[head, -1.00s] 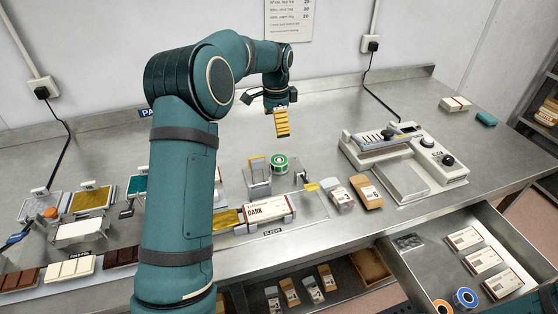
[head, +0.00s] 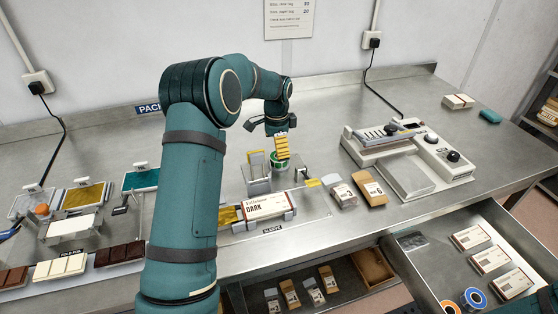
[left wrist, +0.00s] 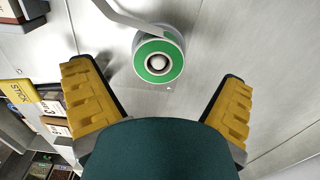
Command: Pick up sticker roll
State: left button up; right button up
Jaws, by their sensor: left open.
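The sticker roll (head: 279,168) is a green-faced roll with a white rim, standing on the steel bench behind the sleeve station. In the left wrist view the sticker roll (left wrist: 158,75) shows its green ring and pale centre, ahead of and between my fingers. My left gripper (head: 282,150) has yellow ribbed fingers and is right above the roll, hiding part of it. In the left wrist view the left gripper (left wrist: 157,78) is open and empty, with a finger to each side and clear space between them and the roll. My right gripper is not in view.
A metal stand (head: 257,178) is just left of the roll. In front is a sleeved dark bar (head: 265,206). Two small packs (head: 370,190) lie to the right, before a white sealing machine (head: 410,170). An open drawer (head: 430,262) holds boxes and more rolls.

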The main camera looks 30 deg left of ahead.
pick_arm(q)
notch_tip(320, 180, down, 5)
jog(key=shift+w+d+r+b, duration=0.1)
jog(key=shift+r+b, duration=0.05)
jog(key=shift+b, duration=0.2)
jog(key=c, duration=1.2)
jog(key=shift+r, duration=0.1)
